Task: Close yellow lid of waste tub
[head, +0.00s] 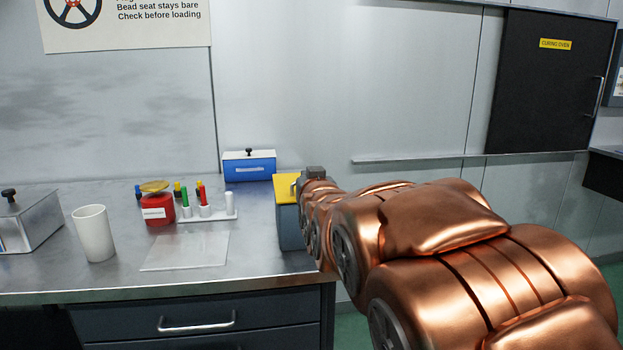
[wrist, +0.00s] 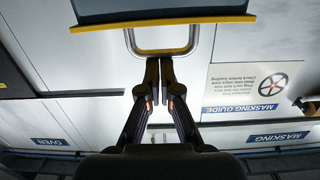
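The waste tub (head: 291,226) is a grey-blue box at the right end of the bench. Its yellow lid (head: 287,184) lies across the top and looks flat or nearly flat; I cannot tell whether it is fully down. In the upside-down wrist view the lid's yellow edge (wrist: 165,23) runs along the tub's grey wall (wrist: 160,8), with a metal loop handle (wrist: 192,38) on it. My gripper (wrist: 159,62) has its fingers together, tips at the bar of the handle. Contact with the bar is unclear. In the head view my arm hides the tub's right side.
Left of the tub are a white tube rack (head: 207,214), a red jar (head: 158,210), a clear sheet (head: 187,251) and a white cup (head: 94,233). A blue box (head: 248,167) stands behind. A dark curing oven (head: 550,85) is on the right wall.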

